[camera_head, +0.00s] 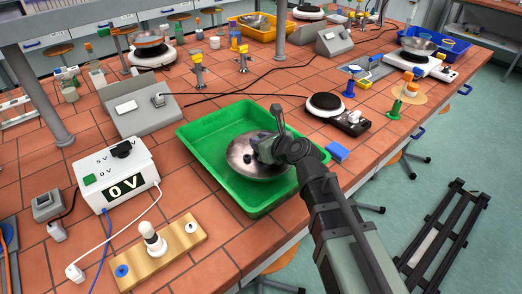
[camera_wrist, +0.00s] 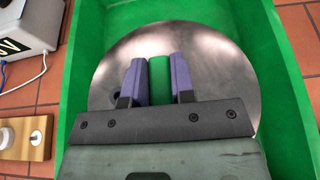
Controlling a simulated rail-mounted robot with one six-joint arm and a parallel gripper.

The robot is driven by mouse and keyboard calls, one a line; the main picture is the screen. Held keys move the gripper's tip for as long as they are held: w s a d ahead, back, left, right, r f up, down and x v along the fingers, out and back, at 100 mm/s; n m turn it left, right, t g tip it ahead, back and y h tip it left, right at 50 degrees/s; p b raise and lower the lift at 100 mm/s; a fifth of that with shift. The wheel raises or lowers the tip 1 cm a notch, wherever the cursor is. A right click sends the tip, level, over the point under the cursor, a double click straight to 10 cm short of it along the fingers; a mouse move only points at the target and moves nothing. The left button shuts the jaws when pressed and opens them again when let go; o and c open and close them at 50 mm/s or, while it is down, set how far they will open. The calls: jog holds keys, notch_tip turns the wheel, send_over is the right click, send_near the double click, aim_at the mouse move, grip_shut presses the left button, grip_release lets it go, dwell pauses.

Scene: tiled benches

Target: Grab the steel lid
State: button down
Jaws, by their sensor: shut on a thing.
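The round steel lid (camera_head: 258,171) lies in the green tray (camera_head: 193,137) on the tiled bench. It also shows in the wrist view (camera_wrist: 218,62), with a small dark spot near its left side. A green handle (camera_wrist: 158,72) stands on the lid near its middle. My gripper (camera_head: 266,150) is over the lid, and its two purple-faced fingers (camera_wrist: 157,80) are shut on this handle from both sides. The lid seems to be inside the tray walls; I cannot tell whether it touches the tray floor. My gripper and arm hide part of the lid's right side.
A white power supply (camera_head: 118,175) reading 0 V and a wooden lamp board (camera_head: 165,250) stand left of the tray. A black hotplate (camera_head: 325,104) is behind right. A blue block (camera_head: 338,152) lies right. A grey metal post (camera_head: 38,75) rises at the back left.

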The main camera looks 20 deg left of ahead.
notch_tip(320, 180, up, 20)
jog(key=p, duration=2)
